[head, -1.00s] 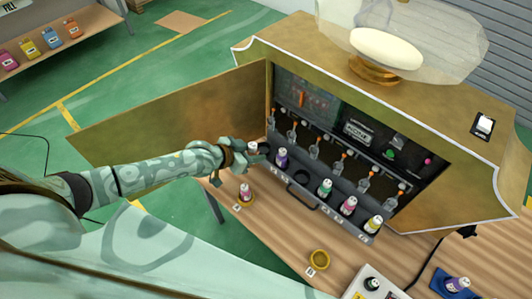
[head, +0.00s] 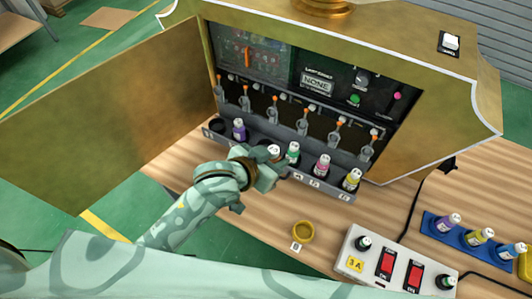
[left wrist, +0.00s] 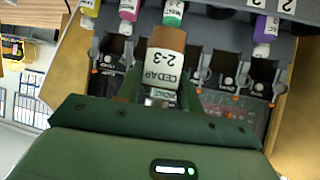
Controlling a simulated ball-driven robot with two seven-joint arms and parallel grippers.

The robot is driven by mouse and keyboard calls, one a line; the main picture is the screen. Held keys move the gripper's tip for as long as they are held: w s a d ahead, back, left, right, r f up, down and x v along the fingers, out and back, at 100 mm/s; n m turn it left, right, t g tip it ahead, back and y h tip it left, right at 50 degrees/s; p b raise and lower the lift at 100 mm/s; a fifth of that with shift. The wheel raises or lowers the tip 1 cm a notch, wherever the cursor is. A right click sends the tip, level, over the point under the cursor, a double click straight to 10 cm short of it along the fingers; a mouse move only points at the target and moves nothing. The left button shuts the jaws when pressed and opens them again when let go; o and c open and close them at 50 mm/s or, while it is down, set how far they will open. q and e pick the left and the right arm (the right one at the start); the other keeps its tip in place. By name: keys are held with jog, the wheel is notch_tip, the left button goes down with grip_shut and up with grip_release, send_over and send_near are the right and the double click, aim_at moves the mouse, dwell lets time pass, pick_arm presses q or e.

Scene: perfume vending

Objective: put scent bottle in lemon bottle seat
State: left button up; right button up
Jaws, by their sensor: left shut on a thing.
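My left gripper (head: 266,166) is shut on a scent bottle (head: 274,152) with a white cap. In the left wrist view the held bottle (left wrist: 162,68) is brown, with a white label reading "CEDAR 2-3". My gripper is at the front of the dispenser's bottle tray (head: 330,190), between the purple bottle (head: 239,130) and the green bottle (head: 292,152). I cannot tell whether the held bottle is above the tray or in a seat. The leftmost seat (head: 215,125) is empty. A yellow bottle (head: 352,179) sits at the right end. No lemon seat label is legible. My right gripper is not in view.
A pink bottle (head: 322,164) is also in the tray. The open cabinet door (head: 105,110) stands to the left. A yellow ring (head: 303,231), a switch box (head: 390,262) and a blue rack (head: 470,240) of bottles are on the table.

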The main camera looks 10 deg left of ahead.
pick_arm(q)
jog(key=shift+n+y, duration=0.4)
jog(key=w+a+f+b, duration=0.1)
jog(key=w+f+b, duration=0.1)
jog(key=w+f, duration=0.1)
jog(key=w+a+f+b, duration=0.1)
jog(key=w+f+b, duration=0.1)
jog(key=w, duration=0.3)
jog(key=w+a+f+b, duration=0.2)
jog(key=w+f, duration=0.2)
jog(key=w, duration=0.1)
jog(key=shift+w+f, duration=0.15)
jog(key=shift+w, duration=0.05)
jog(key=f, duration=0.1)
jog(key=f+b, duration=0.2)
jog(key=f, duration=0.1)
jog(key=shift+w+a, duration=0.1)
jog(key=shift+w, duration=0.15)
jog(key=shift+r, duration=0.15)
